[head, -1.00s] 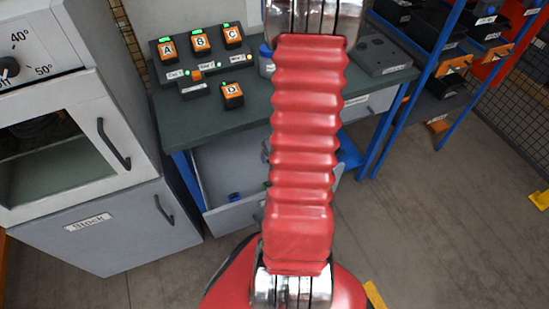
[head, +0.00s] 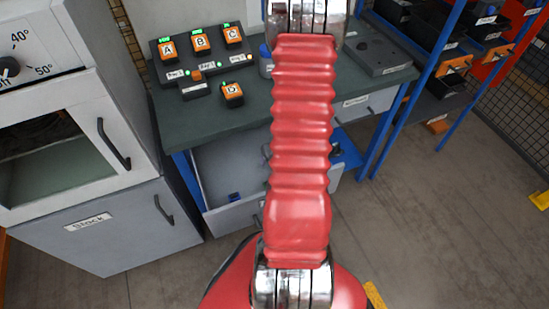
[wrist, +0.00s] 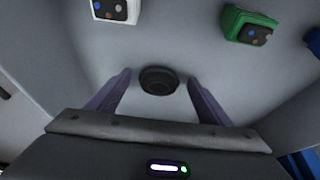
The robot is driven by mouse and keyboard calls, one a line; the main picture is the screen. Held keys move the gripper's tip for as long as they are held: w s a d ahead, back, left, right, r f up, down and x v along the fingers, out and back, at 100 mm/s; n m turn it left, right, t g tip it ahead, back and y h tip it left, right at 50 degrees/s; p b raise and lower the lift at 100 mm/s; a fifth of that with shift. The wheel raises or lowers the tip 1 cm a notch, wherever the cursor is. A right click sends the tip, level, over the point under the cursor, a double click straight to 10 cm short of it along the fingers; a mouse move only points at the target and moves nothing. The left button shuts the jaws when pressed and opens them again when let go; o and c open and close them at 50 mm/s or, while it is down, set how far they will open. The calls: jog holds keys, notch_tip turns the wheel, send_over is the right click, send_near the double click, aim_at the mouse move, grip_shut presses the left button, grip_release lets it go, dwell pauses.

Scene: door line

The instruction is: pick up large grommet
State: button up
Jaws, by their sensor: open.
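The large grommet (wrist: 158,81), a dark round ring, lies on the grey floor of an open drawer in the wrist view. My gripper (wrist: 159,77) is open, with one purple finger on each side of the grommet in the picture. A gap shows between each finger and the ring; I cannot tell how high the fingertips are above the drawer floor. In the head view my red arm hides the gripper and the grommet, and part of the open drawer (head: 228,180) shows under the bench.
In the drawer lie a white block (wrist: 116,10) and a green block (wrist: 248,26), beyond the grommet. A blue piece (wrist: 314,40) is at the right edge. The green bench top (head: 245,120) carries orange lettered modules (head: 201,43). A grey cabinet (head: 110,228) stands left.

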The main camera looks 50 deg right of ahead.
jog(key=shift+c, duration=0.3)
jog(key=c, duration=1)
jog(key=shift+r, duration=0.2)
notch_tip(320, 180, up, 28)
jog(key=shift+f, duration=0.2)
dwell(1.8)
dwell(0.3)
